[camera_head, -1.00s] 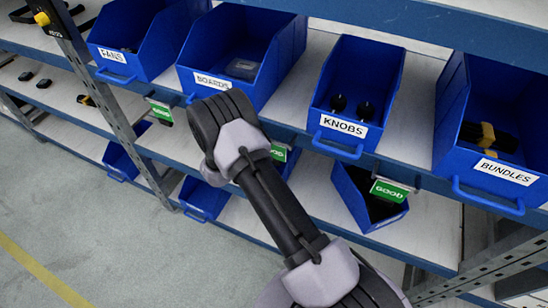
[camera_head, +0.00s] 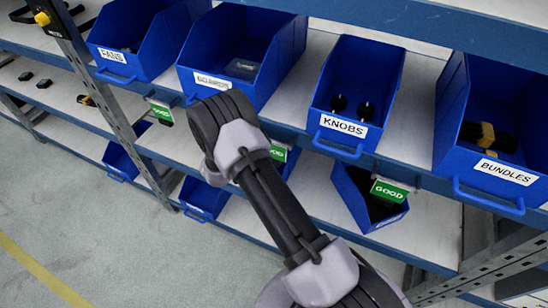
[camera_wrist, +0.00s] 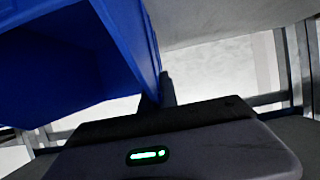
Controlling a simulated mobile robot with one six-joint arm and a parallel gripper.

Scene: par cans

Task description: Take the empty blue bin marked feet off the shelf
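No label reading feet shows in either view. In the wrist view a blue bin (camera_wrist: 75,55) fills the upper left, tilted in the picture, with no contents visible; its label is out of sight. My gripper (camera_wrist: 159,93) is at the lower middle, its dark finger right against or very near the bin's right edge. I cannot tell whether the fingers close on the bin. In the head view my arm hides the gripper. Blue bins on the lower shelf there, at left (camera_head: 122,160), middle (camera_head: 204,199) and right (camera_head: 370,198), show no readable name; the right one holds something dark.
The upper shelf carries blue bins marked FANS (camera_head: 140,42), BOARDS (camera_head: 238,62), KNOBS (camera_head: 355,95) and BUNDLES (camera_head: 490,135). Green GOOD tags (camera_head: 389,191) hang from its front edge. A metal upright (camera_head: 105,100) stands left of my arm. Open floor (camera_head: 120,235) lies at lower left.

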